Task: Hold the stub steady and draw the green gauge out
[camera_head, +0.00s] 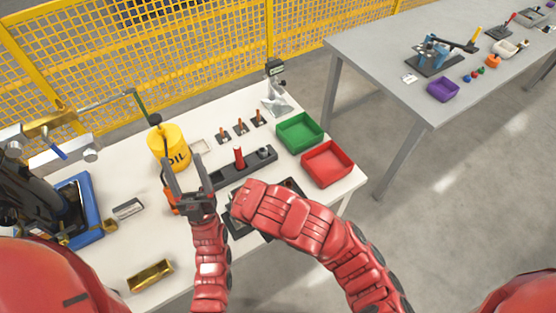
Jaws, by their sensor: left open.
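My left gripper (186,168) is open, its two dark fingers pointing up the picture in front of the yellow oil can. Nothing shows between the fingers. To its right, a long black block (225,177) lies on the white table. A red upright pin (238,157) stands on the block, and a dark round socket (263,152) is at its far right end. I cannot make out a green gauge, nor tell which part is the stub. My right arm (285,212) reaches in from the right over a dark plate; its gripper is hidden behind its own links.
The yellow oil can (166,150) stands just behind my left gripper. A green tray (300,132) and a red tray (327,163) sit at the right edge. Several orange-handled pieces (241,126) stand behind the block. A brass piece (150,276) lies at the front left.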

